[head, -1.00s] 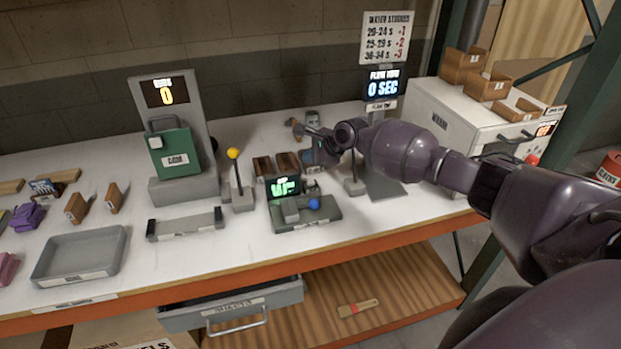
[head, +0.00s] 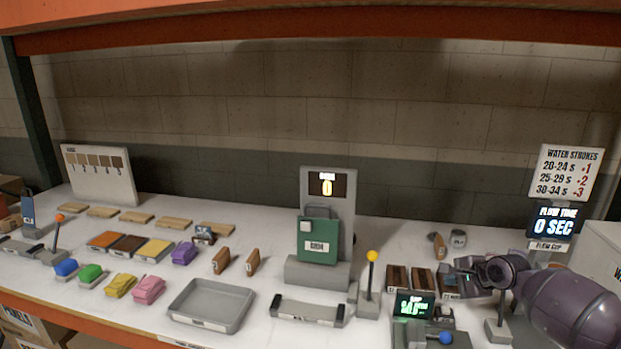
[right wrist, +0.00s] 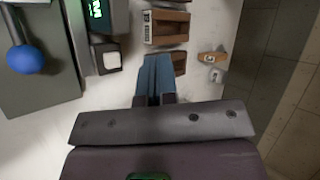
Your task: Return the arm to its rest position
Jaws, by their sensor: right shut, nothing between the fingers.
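My right arm comes in from the right in the head view. Its gripper (head: 452,282) is over the right part of the bench, close beside the small brown blocks (head: 422,278). The right wrist view shows the two blue fingers (right wrist: 155,78) together, with nothing between them. A brown block (right wrist: 166,27) lies just beyond the fingertips, and another is partly hidden beside them. I cannot tell whether the fingers touch it. My left gripper is not in view.
A green-screen device (head: 415,305) with a blue knob stands left of the gripper. A yellow-knobbed lever (head: 371,275) stands further left. The flow time display (head: 556,222) is behind my arm.

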